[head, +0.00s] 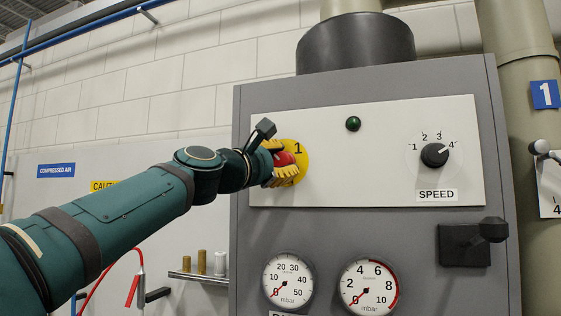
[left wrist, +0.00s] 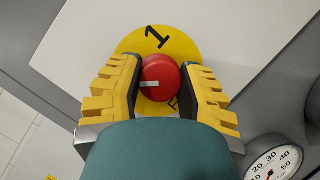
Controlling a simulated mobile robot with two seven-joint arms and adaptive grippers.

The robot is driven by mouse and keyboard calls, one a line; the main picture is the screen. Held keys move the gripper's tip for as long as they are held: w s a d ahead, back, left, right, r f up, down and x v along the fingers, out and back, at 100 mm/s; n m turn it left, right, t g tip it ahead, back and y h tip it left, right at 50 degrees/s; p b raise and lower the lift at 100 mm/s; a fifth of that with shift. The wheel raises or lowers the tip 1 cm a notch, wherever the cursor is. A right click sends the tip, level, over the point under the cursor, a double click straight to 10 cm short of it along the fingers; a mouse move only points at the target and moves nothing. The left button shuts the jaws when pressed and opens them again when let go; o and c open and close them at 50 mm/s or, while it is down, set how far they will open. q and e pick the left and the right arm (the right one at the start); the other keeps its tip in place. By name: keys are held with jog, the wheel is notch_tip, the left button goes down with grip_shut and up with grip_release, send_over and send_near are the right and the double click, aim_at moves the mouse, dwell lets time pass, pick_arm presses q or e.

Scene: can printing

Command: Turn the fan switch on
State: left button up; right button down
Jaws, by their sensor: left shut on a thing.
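The fan switch is a red round knob (head: 285,159) on a yellow disc (head: 301,160) at the left of the white panel. A "1" is printed at the disc's top. In the left wrist view the red knob (left wrist: 161,72) has a white mark pointing left in the picture, not at the "1" on the yellow disc (left wrist: 134,43). My left gripper (head: 280,164) is at the knob, shut on it, with one yellow finger on each side. The lower print on the disc is mostly hidden. My right gripper is not in view.
On the panel are a dark green lamp (head: 353,124) and a black speed knob (head: 434,155) pointing near 4. Two gauges (head: 288,281) sit below, both near 0. A black handle (head: 466,242) sticks out at the lower right. A shelf (head: 197,276) holds small cylinders.

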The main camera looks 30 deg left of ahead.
pick_arm(q)
jog(key=shift+m, duration=0.3)
jog(key=m+g, duration=0.2)
jog(key=m, duration=0.2)
jog(key=shift+r+m+h, duration=0.1)
jog(key=shift+m+h, duration=0.3)
jog(key=m+g, duration=0.1)
jog(key=m, duration=0.3)
jog(key=shift+d+g+y, duration=0.1)
jog(key=shift+g+y, duration=0.3)
jog(key=m+g+y, duration=0.1)
jog(key=m, duration=0.2)
jog(key=shift+w, duration=0.1)
grip_shut()
jog(key=shift+f+m+g+y, duration=0.2)
jog(key=shift+m+g+y, duration=0.55)
jog(key=shift+m, duration=0.55)
jog(key=o, duration=1.2)
grip_release()
